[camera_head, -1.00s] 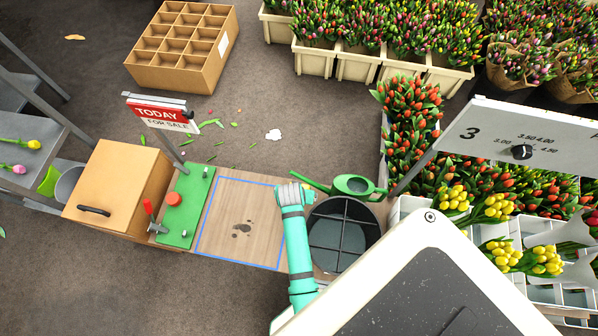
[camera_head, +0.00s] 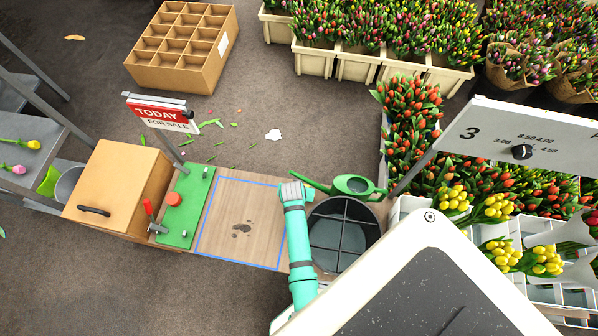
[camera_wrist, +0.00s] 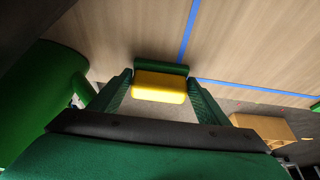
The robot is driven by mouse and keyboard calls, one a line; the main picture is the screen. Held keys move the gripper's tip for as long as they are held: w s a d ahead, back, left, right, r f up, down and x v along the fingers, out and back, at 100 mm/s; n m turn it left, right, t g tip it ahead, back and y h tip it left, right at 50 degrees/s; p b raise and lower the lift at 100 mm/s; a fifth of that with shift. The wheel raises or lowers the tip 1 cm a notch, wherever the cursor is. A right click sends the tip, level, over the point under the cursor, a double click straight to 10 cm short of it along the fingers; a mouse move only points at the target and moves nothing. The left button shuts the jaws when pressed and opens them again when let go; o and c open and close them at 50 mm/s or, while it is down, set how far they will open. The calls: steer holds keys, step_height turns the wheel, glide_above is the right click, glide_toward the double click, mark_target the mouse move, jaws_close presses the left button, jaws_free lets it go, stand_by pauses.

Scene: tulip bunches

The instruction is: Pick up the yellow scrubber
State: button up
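The yellow scrubber (camera_wrist: 160,88) shows in the wrist view as a yellow block with a dark green strip along its far side. It sits between the two green fingertips of my gripper (camera_wrist: 160,78) and fills the gap, with a finger against each end. My gripper appears shut on it. In the head view my gripper (camera_head: 296,191) is at the right edge of the wooden board, beside the dark divided bin. The scrubber is hidden there by my arm. I cannot tell whether it still touches the board.
The wooden board (camera_head: 222,225) has a blue outline and a dark stain. The dark divided bin (camera_head: 327,234) and green watering can (camera_head: 357,187) are close on the right. A green mat (camera_head: 190,199) and wooden box (camera_head: 129,183) are left. A sign (camera_head: 161,113) stands behind.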

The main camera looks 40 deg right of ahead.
steer(key=c, duration=0.3)
steer(key=shift+r, duration=0.1)
steer(key=shift+r, duration=0.6)
step_height(320, 180, up, 2)
steer(key=shift+r, duration=0.2)
steer(key=a, duration=1.8)
steer(key=shift+w+f, duration=0.15)
